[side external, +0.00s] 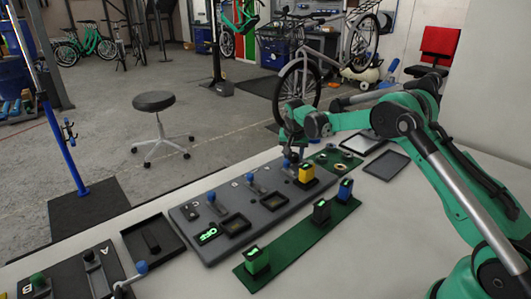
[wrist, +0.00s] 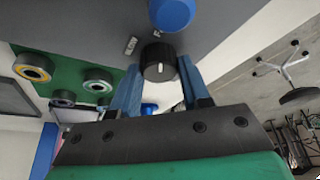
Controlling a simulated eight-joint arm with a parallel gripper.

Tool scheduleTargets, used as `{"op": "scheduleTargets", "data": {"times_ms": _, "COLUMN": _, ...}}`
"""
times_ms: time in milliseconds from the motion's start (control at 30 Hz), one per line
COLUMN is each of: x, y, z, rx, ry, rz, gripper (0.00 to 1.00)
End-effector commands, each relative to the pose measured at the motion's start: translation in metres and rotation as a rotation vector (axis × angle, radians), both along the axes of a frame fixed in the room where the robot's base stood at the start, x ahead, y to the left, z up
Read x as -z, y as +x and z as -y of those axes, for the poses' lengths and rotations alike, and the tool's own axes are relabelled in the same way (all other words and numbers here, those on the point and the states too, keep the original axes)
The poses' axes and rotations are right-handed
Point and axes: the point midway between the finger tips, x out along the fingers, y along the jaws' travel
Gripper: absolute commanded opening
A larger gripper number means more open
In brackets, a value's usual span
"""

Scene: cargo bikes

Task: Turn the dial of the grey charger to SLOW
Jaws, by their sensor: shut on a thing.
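The grey charger (side external: 232,222) lies on the pale bench in the side view, and its grey face fills the top of the wrist view (wrist: 90,22). Its black dial (wrist: 158,62) has a short white mark on the side facing my gripper. A small label reading SLOW (wrist: 130,46) and a partly hidden second label sit beyond the dial. My gripper (wrist: 160,85) has its two blue fingers on either side of the dial, shut on it. In the side view my gripper (side external: 290,150) is at the charger's far end and the dial cannot be made out.
Blue-knobbed levers (side external: 211,197) and a yellow block (side external: 306,172) stand on the charger. A green strip (side external: 290,247) with several upright blocks lies in front. A green board with rings (side external: 335,160) is beside my gripper. A black tray (side external: 130,237) lies left.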

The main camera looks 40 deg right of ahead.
Motion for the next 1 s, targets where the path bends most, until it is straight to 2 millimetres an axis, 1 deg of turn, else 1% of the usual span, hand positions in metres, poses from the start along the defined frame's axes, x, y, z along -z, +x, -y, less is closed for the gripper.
{"op": "scheduleTargets", "data": {"times_ms": 800, "x": -0.0004, "y": -0.0016, "z": 0.004, "rx": -0.743, "ry": 0.001, "rz": 0.002, "gripper": 0.0}}
{"op": "scheduleTargets", "data": {"times_ms": 1000, "x": -0.0005, "y": -0.0014, "z": 0.0043, "rx": -0.899, "ry": 0.001, "rz": 0.002, "gripper": 0.0}}
